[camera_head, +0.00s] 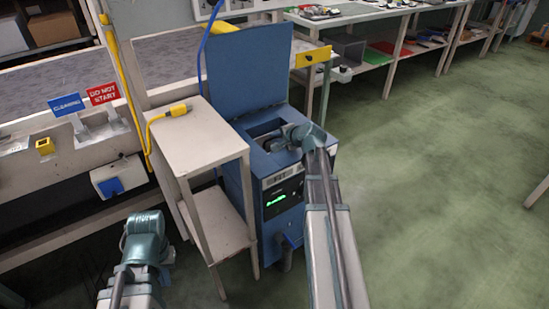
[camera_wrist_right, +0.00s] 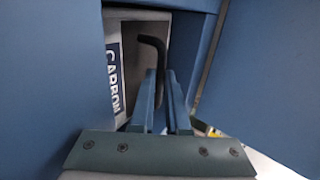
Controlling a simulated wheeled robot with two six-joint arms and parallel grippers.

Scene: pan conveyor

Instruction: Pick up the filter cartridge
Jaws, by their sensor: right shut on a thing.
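The filter cartridge (camera_wrist_right: 140,28) is a pale box with a dark label reading "CARBON" and a black bent handle (camera_wrist_right: 152,42). It shows in the right wrist view, inside the blue housing of the machine. My right gripper (camera_wrist_right: 165,80) is shut on the black handle, its two blue fingers close together around the handle's lower part. In the head view my right arm reaches into the open top of the blue machine (camera_head: 283,182). My left gripper (camera_head: 146,222) hangs low at the left, in front of the bench; its fingers cannot be made out.
The machine's blue lid (camera_head: 248,68) stands open behind the opening. A small beige side table (camera_head: 200,140) with a yellow plug (camera_head: 178,110) stands directly left of the machine. Signs and a bench (camera_head: 85,150) are further left. Green floor (camera_head: 430,190) is clear on the right.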

